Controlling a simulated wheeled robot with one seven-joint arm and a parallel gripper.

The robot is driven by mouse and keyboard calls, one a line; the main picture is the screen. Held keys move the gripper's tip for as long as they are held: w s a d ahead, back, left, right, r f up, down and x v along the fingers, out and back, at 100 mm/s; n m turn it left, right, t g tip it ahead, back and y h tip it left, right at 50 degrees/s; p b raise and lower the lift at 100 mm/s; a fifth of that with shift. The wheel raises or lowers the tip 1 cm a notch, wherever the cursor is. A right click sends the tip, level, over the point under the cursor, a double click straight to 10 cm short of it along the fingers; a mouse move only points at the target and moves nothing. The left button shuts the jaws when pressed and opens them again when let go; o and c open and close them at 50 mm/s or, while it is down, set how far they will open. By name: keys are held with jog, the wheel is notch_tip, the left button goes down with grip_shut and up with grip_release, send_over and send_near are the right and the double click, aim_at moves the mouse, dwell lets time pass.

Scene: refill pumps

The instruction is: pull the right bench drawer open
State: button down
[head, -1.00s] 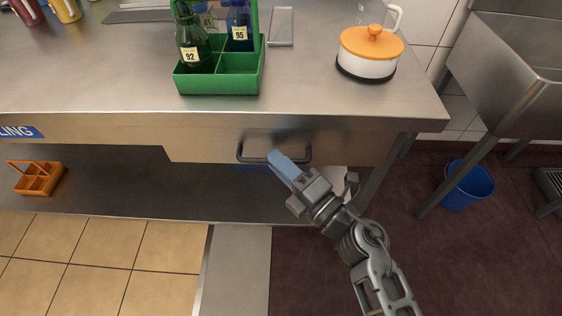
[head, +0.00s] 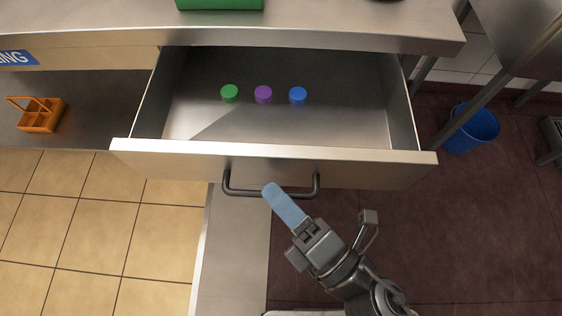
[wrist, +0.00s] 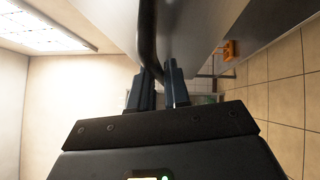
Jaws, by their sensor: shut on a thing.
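The right bench drawer (head: 272,168) stands pulled well out from under the bench top, and I see into it in the head view. Its dark bar handle (head: 240,191) is on the front panel. My gripper (head: 270,188) is at the middle of the handle, its blue fingers shut on the bar. In the wrist view the handle (wrist: 149,45) passes between the two fingers (wrist: 160,80). A green cap (head: 229,93), a purple cap (head: 263,94) and a blue cap (head: 298,95) lie in a row inside the drawer.
The steel bench top (head: 330,22) carries a green crate (head: 220,4) at the picture's top edge. An orange caddy (head: 40,115) sits on the lower shelf at left. A blue bucket (head: 473,128) stands on the dark floor at right. The floor before the drawer is clear.

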jog(key=shift+s+b, duration=0.3)
jog(key=shift+s, duration=1.35)
jog(key=c, duration=1.2)
grip_release()
jog(key=shift+o, duration=0.2)
jog(key=b+v, duration=0.1)
jog(key=v, duration=0.6)
jog(key=shift+s+d, duration=0.25)
jog(key=shift+s, duration=0.05)
